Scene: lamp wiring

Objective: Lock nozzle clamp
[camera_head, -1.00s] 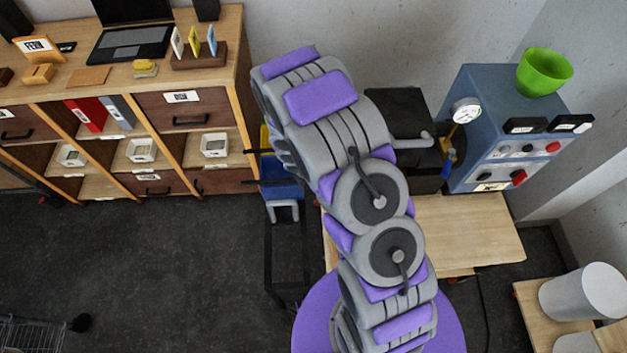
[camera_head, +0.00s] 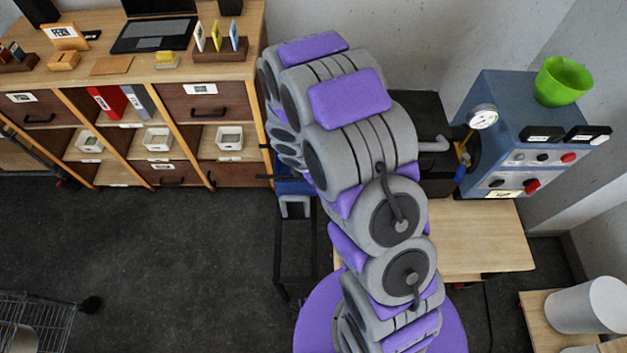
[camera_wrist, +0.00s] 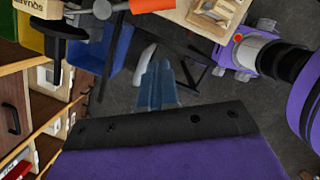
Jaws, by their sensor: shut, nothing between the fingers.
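In the wrist view my gripper (camera_wrist: 157,85) points up the picture. Its blue-grey fingers are together and hold nothing. My arm hides it in the head view. I cannot pick out the nozzle clamp for certain. A grey metal part with an orange grip (camera_wrist: 152,5) is cut by the top edge of the wrist view, beyond the fingertips and apart from them. In the head view a blue machine (camera_head: 490,110) at the right carries a round gauge (camera_head: 482,116) and a blue-handled brass fitting (camera_head: 461,172). A black box with a grey bent bar (camera_head: 433,145) stands beside it.
A wooden shelf unit (camera_head: 258,95) with a laptop stands at the left. A wooden bench (camera_head: 480,235) is below the machine. Dark floor (camera_head: 150,260) is clear at the left. A cart (camera_head: 40,320) stands lower left.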

